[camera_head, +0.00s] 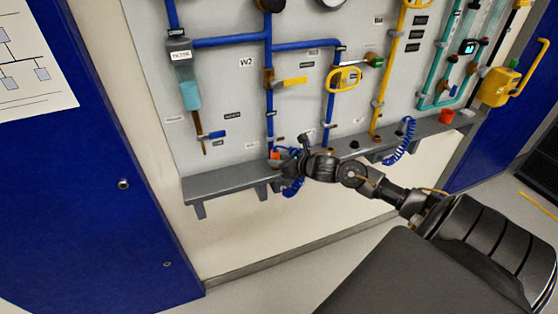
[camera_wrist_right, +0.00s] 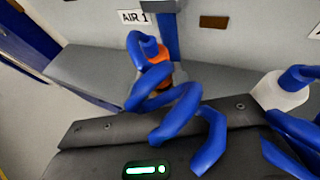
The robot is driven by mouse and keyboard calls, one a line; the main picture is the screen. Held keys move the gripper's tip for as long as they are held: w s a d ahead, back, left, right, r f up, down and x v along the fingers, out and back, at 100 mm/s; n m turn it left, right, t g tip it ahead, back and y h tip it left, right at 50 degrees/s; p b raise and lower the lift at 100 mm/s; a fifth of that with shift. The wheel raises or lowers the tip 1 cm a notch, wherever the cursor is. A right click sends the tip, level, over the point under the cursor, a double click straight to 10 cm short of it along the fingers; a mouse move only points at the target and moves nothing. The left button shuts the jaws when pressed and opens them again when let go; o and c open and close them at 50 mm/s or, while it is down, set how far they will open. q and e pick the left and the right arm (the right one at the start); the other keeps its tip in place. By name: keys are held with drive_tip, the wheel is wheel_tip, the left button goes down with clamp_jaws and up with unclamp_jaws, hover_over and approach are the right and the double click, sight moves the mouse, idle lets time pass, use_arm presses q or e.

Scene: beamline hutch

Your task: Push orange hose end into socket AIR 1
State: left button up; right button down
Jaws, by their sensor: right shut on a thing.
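The orange hose end (camera_head: 275,154) shows at the tips of my right gripper (camera_head: 284,162), just above the grey ledge in the head view. My right gripper is shut on it. In the right wrist view the orange hose end (camera_wrist_right: 158,73) is partly hidden behind loops of blue coiled hose (camera_wrist_right: 178,105). The AIR 1 label (camera_wrist_right: 132,17) is on the panel just above and left of it. A blue pipe (camera_wrist_right: 168,30) comes down right above the orange end. The socket's mouth is hidden, so I cannot tell whether the end is in it. My left gripper is out of view.
The grey ledge (camera_head: 225,181) runs along the panel's foot. Another blue coiled hose (camera_head: 402,142) hangs farther right. A yellow handle (camera_head: 292,81) and a yellow ring handle (camera_head: 343,79) stick out above. A pale connector (camera_wrist_right: 283,92) with blue hose is at the wrist view's right.

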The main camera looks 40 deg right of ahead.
drive_tip(key=shift+f+b, duration=0.4)
idle(0.3)
drive_tip(key=c, duration=1.1)
unclamp_jaws()
drive_tip(key=shift+o, duration=0.2)
drive_tip(key=shift+s+d+r, duration=0.1)
drive_tip(key=shift+s, duration=0.5)
drive_tip(key=b+v, duration=0.2)
drive_tip(key=v, duration=0.7)
drive_tip(key=shift+s+r, duration=0.25)
drive_tip(key=shift+f, duration=0.1)
